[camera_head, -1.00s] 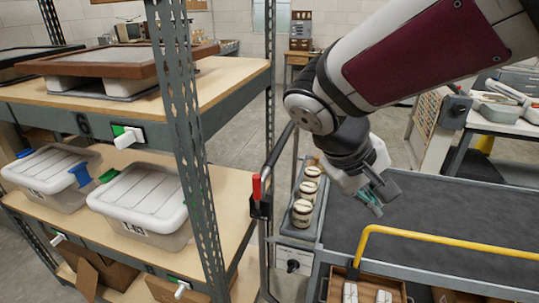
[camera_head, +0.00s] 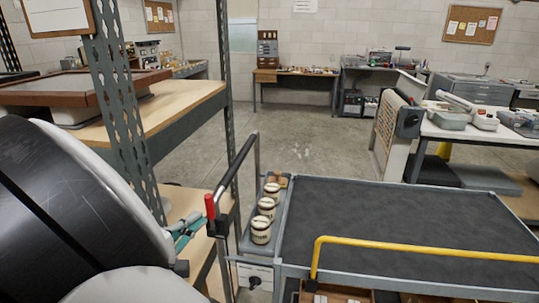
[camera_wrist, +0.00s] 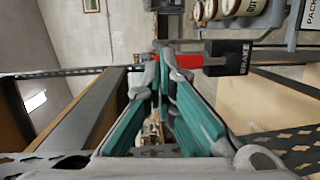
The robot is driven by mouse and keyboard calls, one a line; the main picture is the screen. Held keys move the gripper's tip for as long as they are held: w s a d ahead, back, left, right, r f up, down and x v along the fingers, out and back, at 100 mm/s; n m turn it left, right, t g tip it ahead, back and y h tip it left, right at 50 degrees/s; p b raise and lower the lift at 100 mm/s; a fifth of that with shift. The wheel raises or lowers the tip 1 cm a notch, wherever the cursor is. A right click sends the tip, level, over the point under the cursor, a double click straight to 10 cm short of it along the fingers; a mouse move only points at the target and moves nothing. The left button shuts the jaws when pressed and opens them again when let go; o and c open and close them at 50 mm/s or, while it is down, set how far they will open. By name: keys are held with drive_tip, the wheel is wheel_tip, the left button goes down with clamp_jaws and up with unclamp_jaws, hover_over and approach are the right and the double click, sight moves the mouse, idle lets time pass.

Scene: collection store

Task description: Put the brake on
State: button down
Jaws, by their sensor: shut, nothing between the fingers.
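The brake is a red-handled lever (camera_head: 210,206) on a black block (camera_head: 217,228) at the left upright of the cart's push handle. The lever stands upright. In the wrist view the red lever (camera_wrist: 188,60) lies just right of the fingertips, and the black block (camera_wrist: 228,57) reads BRAKE. My gripper (camera_head: 196,220) has teal finger pads and is just left of the lever in the head view. In the wrist view my gripper (camera_wrist: 160,62) is shut and empty. Its tips are very close to the red end; I cannot tell whether they touch.
The cart (camera_head: 380,225) has a dark, bare deck and a yellow rail (camera_head: 420,248). Labelled jars (camera_head: 265,209) stand in its side tray. A metal shelf rack (camera_head: 125,130) rises close on the left, beside my arm. Open floor (camera_head: 300,150) lies behind the cart.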

sight(211, 214)
drive_tip(key=s+a+f+n+t+y, duration=0.1)
drive_tip(key=s+a+f+n+y, duration=0.1)
drive_tip(key=a, duration=0.3)
drive_tip(key=shift+s+t+y, duration=0.3)
drive_tip(key=shift+s+t, duration=0.1)
drive_tip(key=shift+s, duration=0.1)
drive_tip(key=shift+f, duration=0.1)
drive_tip(key=w+d+p, duration=0.1)
drive_tip(key=w, duration=0.9)
drive_tip(key=shift+d, duration=0.2)
